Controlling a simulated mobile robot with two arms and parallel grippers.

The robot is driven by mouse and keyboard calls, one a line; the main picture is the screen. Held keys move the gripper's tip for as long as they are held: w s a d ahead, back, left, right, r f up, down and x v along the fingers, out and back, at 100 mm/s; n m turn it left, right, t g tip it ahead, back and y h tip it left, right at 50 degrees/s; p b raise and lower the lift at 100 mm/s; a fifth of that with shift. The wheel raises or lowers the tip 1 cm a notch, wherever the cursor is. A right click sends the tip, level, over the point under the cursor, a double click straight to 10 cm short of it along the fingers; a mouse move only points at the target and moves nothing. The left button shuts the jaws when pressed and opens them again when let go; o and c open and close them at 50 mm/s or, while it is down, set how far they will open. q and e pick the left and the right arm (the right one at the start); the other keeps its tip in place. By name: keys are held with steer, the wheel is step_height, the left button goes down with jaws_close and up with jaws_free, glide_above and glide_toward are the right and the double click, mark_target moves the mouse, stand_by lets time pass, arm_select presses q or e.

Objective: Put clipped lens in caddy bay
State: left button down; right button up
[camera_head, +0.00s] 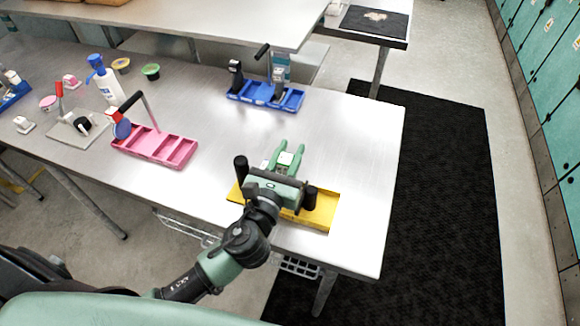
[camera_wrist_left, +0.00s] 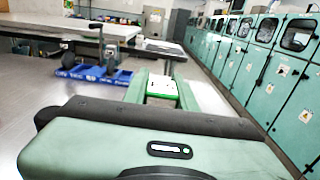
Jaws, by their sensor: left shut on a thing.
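My left gripper (camera_head: 290,150) is above the near right part of the steel table, over a yellow tray (camera_head: 322,212). It is shut on a small white piece with a green edge (camera_wrist_left: 161,86), seen between the fingers in the left wrist view. I cannot tell whether this is the clipped lens. A blue caddy (camera_head: 292,102) stands farther back and also shows in the left wrist view (camera_wrist_left: 95,75). My right gripper is not in view.
A white bottle with a blue top (camera_head: 105,85), green (camera_head: 150,72) and yellow (camera_head: 121,65) round tubs, and a grey plate with a red-handled post (camera_head: 76,126) stand at the left. The table between the caddies is clear. Its right edge drops to a black mat (camera_head: 440,190).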

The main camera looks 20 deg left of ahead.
arm_select(q)
steer(key=shift+f+b, duration=0.65)
steer(key=shift+f, duration=1.6)
steer(key=shift+f, duration=0.2)
steer(key=c, duration=1.4)
jaws_free()
steer(key=shift+r, duration=0.25)
steer(key=shift+s+f, duration=0.15)
steer(key=shift+s, duration=0.2)
steer(key=s+b, duration=0.4)
steer(key=s, duration=0.7)
steer(key=shift+s+a, duration=0.15)
steer(key=shift+a, duration=0.05)
